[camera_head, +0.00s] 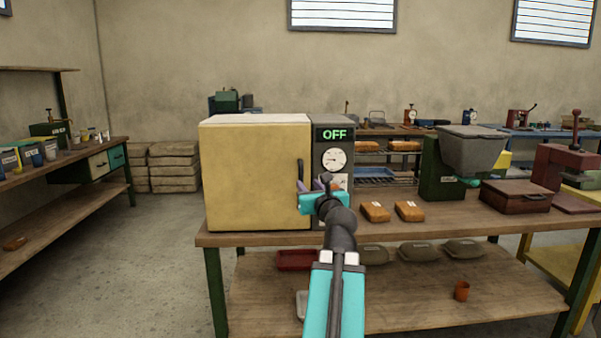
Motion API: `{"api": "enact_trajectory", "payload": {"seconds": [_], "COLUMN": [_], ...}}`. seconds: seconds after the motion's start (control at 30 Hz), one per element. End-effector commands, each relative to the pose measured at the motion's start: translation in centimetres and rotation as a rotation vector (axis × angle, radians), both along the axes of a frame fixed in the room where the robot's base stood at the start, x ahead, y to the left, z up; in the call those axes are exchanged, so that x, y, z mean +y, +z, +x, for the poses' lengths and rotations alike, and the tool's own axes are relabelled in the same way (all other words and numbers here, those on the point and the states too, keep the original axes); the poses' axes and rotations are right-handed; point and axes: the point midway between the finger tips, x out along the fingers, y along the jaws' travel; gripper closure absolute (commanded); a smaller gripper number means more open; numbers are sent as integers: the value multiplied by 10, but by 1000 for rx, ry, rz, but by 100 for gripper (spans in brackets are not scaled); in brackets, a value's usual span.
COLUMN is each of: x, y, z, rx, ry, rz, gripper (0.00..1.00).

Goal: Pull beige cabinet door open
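The beige cabinet (255,178) stands on the left end of the wooden workbench, and its front door looks closed. A dark vertical handle (300,172) runs along the door's right edge. A grey panel (333,147) to the right of the door carries a green "OFF" display and a round white dial. My gripper (316,185) is at the lower part of the handle, in front of the door's right edge. My wrist partly hides its fingers, so I cannot tell whether they are open or shut, or whether they touch the handle.
Orange packets (375,212) lie on the bench right of my gripper. A brown case (515,195) and a green machine with a grey hopper (470,148) stand further right. The lower shelf (400,300) holds bags and a small pot. The floor left of the bench is clear.

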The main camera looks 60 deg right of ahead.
Motion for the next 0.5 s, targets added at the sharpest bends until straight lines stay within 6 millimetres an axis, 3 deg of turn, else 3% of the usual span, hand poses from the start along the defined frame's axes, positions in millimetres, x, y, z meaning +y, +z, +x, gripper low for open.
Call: {"api": "enact_trajectory", "payload": {"seconds": [0.5], "x": [-5], "y": [4], "z": [7], "rx": [-2], "ry": [7], "rz": [-2], "gripper": [68]}}
